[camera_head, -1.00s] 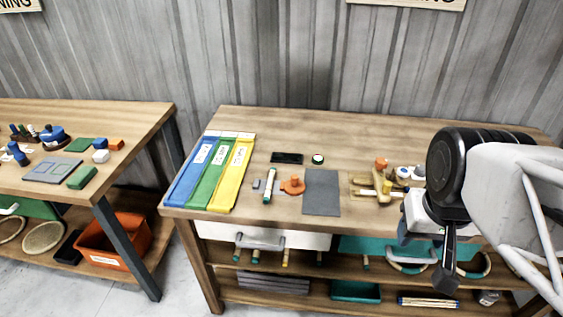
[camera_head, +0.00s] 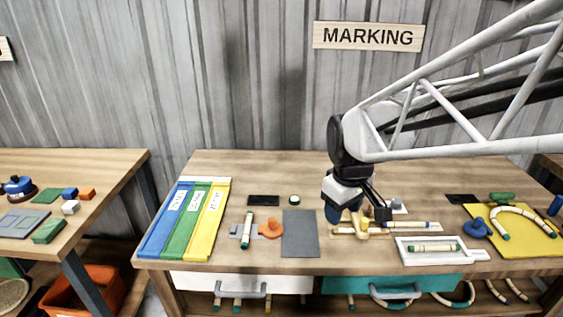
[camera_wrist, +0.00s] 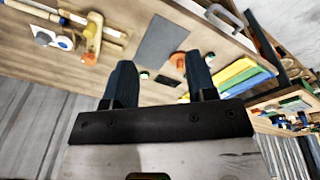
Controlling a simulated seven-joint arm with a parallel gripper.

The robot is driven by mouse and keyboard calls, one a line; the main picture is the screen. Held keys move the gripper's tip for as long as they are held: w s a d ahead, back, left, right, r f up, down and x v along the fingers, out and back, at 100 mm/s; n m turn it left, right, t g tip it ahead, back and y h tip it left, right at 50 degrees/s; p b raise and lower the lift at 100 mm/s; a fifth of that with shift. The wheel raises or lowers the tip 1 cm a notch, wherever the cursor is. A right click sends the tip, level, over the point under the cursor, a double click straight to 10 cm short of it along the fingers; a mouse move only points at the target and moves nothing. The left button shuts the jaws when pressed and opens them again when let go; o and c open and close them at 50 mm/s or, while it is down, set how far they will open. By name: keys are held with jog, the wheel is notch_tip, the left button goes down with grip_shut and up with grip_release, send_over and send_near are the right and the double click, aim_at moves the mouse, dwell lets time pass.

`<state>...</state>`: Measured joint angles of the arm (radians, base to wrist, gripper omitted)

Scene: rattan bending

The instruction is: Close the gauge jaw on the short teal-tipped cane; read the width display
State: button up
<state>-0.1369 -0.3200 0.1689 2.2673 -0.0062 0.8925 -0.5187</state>
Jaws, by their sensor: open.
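The short teal-tipped cane (camera_head: 246,230) lies on the table between a small grey block (camera_head: 234,230) and the orange gauge jaw (camera_head: 271,230) in the head view. A gap shows between cane and jaw. The black display (camera_head: 263,200) lies behind them; no reading is legible. My gripper (camera_head: 357,212) is open, to the right of the gauge, over the wooden clamp area. In the wrist view its dark blue fingers (camera_wrist: 159,65) are apart and empty, with the orange jaw (camera_wrist: 180,60) beyond them, partly hidden by the right finger.
A grey mat (camera_head: 300,234) lies right of the jaw. Blue, green and yellow strips (camera_head: 207,228) lie at left. A wooden clamp (camera_head: 362,228) and a white tray (camera_head: 442,251) stand at right.

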jog(key=w+a+f+n, duration=0.3)
jog(key=w+a, duration=0.1)
jog(key=w, duration=0.1)
jog(key=w+a+f+n, duration=0.2)
jog(key=w+a+f, duration=0.1)
jog(key=w, duration=0.3)
jog(key=n+g, duration=0.2)
jog(key=n, duration=0.3)
send_over(272, 219)
jog(key=f, duration=0.7)
jog(key=shift+s+d+f, duration=0.2)
jog(key=shift+d+f, duration=0.1)
jog(key=shift+w+a+f, duration=0.25)
jog(key=shift+a+f, duration=0.1)
jog(key=shift+f, duration=3.9)
